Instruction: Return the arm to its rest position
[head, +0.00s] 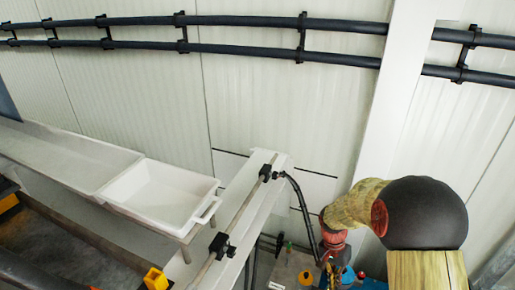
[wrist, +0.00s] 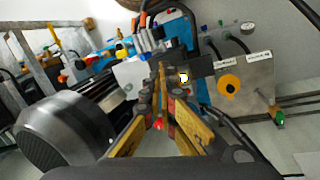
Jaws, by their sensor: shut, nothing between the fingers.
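My gripper (wrist: 161,68) shows in the wrist view, its yellow and dark fingers meeting at the tips, shut and empty. Behind its tips are the blue pump parts (wrist: 178,32) and pale blocks of the machine, apart from it as far as I can tell. In the head view my arm (head: 425,215) is at the lower right, with a black rounded joint and yellowish links. The gripper itself cannot be made out in the head view.
A dark ribbed motor (wrist: 65,135) is at the lower left of the wrist view. In the head view, a white tray (head: 160,190) sits left of a white beam (head: 225,215), and black pipes (head: 250,48) run along the wall.

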